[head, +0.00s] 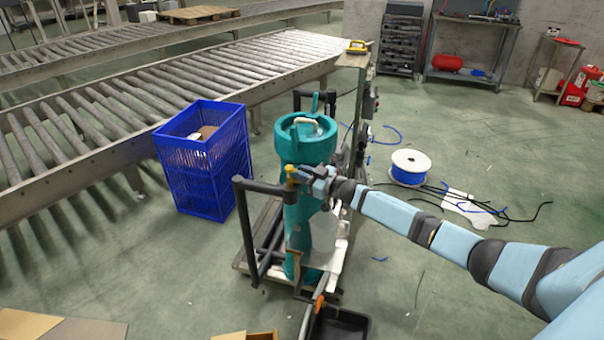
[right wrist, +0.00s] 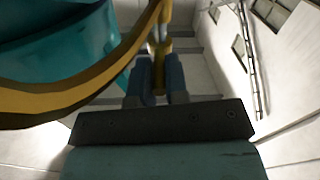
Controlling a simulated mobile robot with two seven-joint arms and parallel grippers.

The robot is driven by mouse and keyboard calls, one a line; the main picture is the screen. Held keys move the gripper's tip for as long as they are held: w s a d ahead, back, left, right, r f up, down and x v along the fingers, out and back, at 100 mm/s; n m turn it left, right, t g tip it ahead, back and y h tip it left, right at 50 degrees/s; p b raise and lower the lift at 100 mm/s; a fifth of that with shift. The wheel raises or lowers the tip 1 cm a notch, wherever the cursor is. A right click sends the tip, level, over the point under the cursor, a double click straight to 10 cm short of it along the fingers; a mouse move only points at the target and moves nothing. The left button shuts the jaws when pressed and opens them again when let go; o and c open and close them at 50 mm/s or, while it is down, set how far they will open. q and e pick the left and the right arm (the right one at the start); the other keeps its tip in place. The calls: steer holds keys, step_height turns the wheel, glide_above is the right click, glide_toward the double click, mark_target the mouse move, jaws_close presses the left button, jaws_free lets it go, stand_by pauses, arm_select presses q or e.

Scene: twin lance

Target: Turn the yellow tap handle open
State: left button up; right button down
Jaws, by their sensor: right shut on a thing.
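The yellow tap handle (head: 291,171) is at the left side of the teal tank (head: 300,200), near its upper middle. In the right wrist view the yellow handle (right wrist: 160,75) stands between the two fingers. My right gripper (head: 300,173) reaches in from the right, in front of the tank, and is shut on the handle; it also shows in the right wrist view (right wrist: 157,85). The fingers hide part of the handle, so its exact angle is hard to tell. My left gripper is not in view.
A blue crate (head: 205,165) stands left of the tank, before the roller conveyor (head: 150,95). A dark cart frame (head: 250,230) surrounds the tank's base. A black tray (head: 340,325) lies in front. A cable spool (head: 410,167) and loose cables lie on the right floor.

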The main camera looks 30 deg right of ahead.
steer(key=shift+d, duration=0.1)
stand_by(0.4)
steer(key=c, duration=1.1)
jaws_free()
steer(key=v, duration=1.3)
steer(key=shift+s+d, duration=0.25)
steer(key=shift+d, duration=0.1)
